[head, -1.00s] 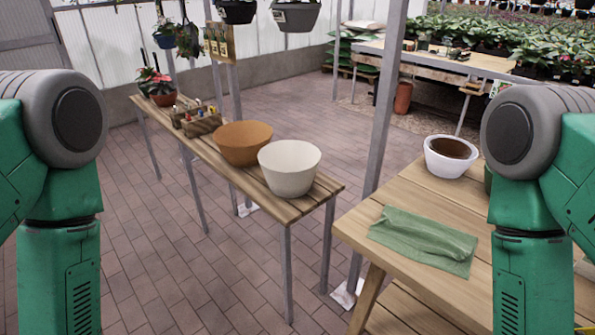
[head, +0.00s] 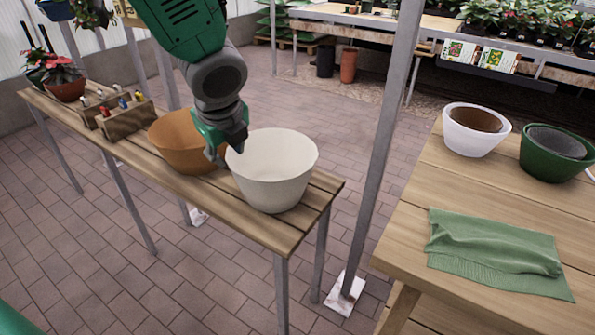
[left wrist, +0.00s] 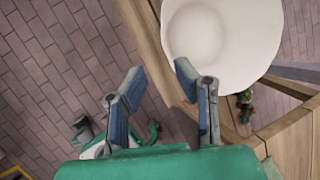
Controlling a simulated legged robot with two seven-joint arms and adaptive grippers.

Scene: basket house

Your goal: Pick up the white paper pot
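The white paper pot (head: 275,175) stands upright and empty on the narrow slatted wooden table (head: 312,222), near its right end. My left gripper (head: 226,152) has come down at the pot's left rim, beside the orange-brown pot (head: 172,140). In the left wrist view, the gripper (left wrist: 160,72) has its two blue-padded fingers spread with nothing between them. The white pot (left wrist: 225,45) lies ahead and to the right there, with its rim close to the right fingertip. I cannot tell whether they touch. My right gripper is out of view.
A wooden caddy (head: 122,120) and a red-leaved potted plant (head: 65,85) stand farther left on the same table. A metal post (head: 378,165) rises right of it. The right-hand table holds a green cloth (head: 490,250), a white pot with brown inside (head: 474,130) and a green pot (head: 552,158).

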